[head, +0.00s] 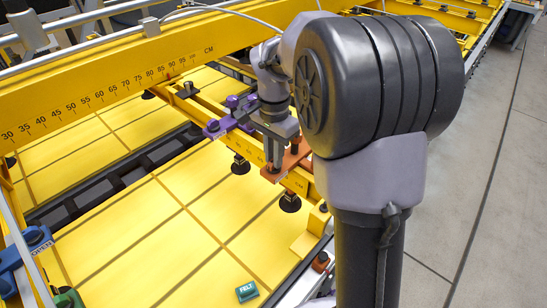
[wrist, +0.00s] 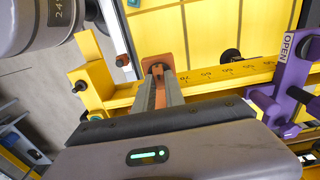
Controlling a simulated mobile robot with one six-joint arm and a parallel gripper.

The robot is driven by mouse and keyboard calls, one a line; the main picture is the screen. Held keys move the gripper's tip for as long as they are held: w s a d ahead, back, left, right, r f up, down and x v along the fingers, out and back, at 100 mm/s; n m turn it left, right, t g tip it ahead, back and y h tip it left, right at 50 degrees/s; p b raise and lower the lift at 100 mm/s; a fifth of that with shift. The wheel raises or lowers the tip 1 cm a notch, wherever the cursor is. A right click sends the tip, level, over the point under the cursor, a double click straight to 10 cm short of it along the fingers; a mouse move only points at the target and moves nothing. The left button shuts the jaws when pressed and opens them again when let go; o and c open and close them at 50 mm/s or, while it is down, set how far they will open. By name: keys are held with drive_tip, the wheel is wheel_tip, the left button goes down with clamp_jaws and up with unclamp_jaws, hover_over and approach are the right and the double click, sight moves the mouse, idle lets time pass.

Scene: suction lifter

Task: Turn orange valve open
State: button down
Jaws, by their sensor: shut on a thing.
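The orange valve (head: 298,152) sits on the yellow beam, right of the middle in the head view. In the wrist view the orange valve (wrist: 157,66) shows at and beyond my fingertips. My gripper (head: 277,150) points down at the valve from above, its fingers close together and shut on the orange part. In the wrist view my gripper (wrist: 160,88) covers part of the valve, so its full handle angle is hidden.
A purple valve (head: 232,112) stands close by on the beam; its OPEN label (wrist: 289,45) shows in the wrist view. A blue valve (head: 34,240) is at far left. Clear floor (head: 500,180) lies right.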

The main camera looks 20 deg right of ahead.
drive_tip(key=shift+m, duration=0.3)
drive_tip(key=c, duration=1.4)
unclamp_jaws()
drive_tip(key=shift+d+f, duration=0.1)
drive_tip(key=shift+d, duration=0.1)
drive_tip(key=shift+a, duration=0.1)
wheel_tip(320, 180, up, 18)
drive_tip(key=p, duration=0.3)
drive_tip(key=shift+f, duration=0.25)
